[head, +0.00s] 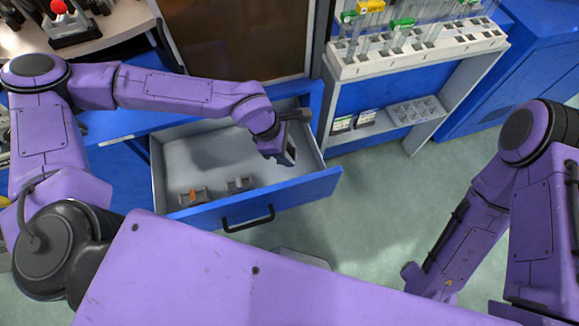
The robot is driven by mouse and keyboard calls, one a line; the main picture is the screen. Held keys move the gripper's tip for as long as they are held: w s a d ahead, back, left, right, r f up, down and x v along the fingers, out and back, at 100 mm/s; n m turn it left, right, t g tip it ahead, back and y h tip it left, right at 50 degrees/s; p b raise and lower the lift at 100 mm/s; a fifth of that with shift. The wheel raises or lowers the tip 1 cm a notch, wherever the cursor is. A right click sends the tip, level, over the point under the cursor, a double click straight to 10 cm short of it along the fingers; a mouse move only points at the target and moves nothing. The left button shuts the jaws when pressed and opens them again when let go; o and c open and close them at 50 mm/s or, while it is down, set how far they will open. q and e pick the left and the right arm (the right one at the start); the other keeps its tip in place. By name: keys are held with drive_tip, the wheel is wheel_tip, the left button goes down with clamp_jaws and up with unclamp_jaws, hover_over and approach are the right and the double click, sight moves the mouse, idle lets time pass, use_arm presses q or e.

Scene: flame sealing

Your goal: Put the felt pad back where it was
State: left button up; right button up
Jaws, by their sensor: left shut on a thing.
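My left gripper (287,153) is over the right side of an open blue drawer (318,186), pointing down. It is shut on a small dark thing, which I take to be the felt pad; the fingers hide most of it and its outline is hard to make out. The drawer has a grey inside with bare floor in its middle and a black handle on its front. My right arm is at the right of the view, and its gripper does not show.
Two small dark holders lie near the drawer's front left, one with an orange piece (193,196) and one plain (240,184). A white rack (420,58) with tubes stands on a shelf at the back right. A grey compartment tray (418,110) is below it. Green floor is clear right of the drawer.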

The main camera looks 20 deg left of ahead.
use_arm(q)
wheel_tip(320, 180, down, 10)
drive_tip(key=shift+s+r, duration=0.1)
drive_tip(key=o, duration=0.9)
drive_tip(key=shift+o, duration=0.2)
drive_tip(key=p+v, duration=0.1)
drive_tip(key=v, duration=1.1)
drive_tip(key=shift+r, duration=0.1)
